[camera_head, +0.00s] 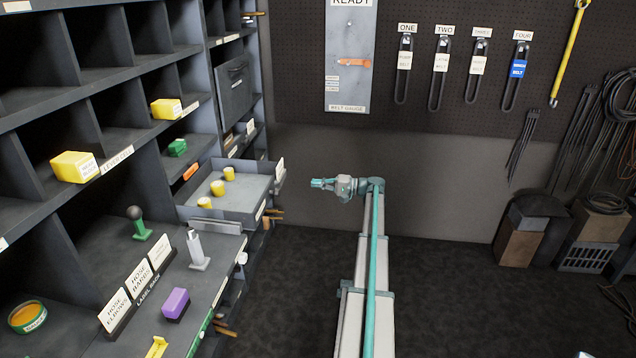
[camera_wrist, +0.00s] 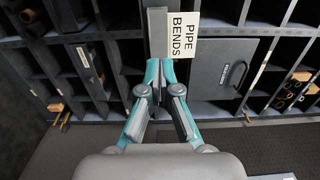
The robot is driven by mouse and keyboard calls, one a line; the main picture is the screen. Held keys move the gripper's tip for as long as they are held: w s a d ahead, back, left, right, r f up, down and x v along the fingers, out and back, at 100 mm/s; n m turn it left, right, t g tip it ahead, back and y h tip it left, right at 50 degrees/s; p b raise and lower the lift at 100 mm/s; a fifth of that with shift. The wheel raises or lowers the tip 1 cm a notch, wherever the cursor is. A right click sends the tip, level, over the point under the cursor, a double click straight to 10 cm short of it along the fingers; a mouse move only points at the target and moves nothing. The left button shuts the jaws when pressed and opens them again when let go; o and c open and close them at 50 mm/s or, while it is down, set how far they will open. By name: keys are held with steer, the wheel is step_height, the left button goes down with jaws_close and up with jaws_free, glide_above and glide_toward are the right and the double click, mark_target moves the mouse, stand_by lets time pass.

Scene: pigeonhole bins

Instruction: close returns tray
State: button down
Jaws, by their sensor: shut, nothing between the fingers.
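A grey open-topped tray (camera_head: 215,213) juts out from the shelf wall in the head view, with several yellow cylinders (camera_head: 229,174) in it. I cannot read any "returns" label on it. My gripper (camera_head: 316,183) is to the right of the tray's front, pointing left toward it, apart from it in this view. In the wrist view my gripper (camera_wrist: 160,68) is shut and empty, its tips near a grey upright part (camera_wrist: 158,35) beside a white "PIPE BENDS" label (camera_wrist: 184,36). Whether they touch, I cannot tell.
Pigeonhole shelves (camera_head: 60,95) fill the left side. A ledge below the tray holds a purple block (camera_head: 176,304) and a grey upright piece (camera_head: 196,250). A panel with a black handle (camera_wrist: 238,75) shows in the wrist view.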

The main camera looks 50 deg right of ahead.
mark_target(228, 175)
steer(key=p+x, duration=0.2)
steer(key=x, duration=0.9)
steer(key=shift+w+a, duration=0.1)
steer(key=b+x, duration=0.7)
steer(key=x, duration=1.9)
steer(key=shift+w+a+b, duration=0.1)
steer(key=shift+a+b, duration=0.1)
steer(key=shift+b, duration=0.15)
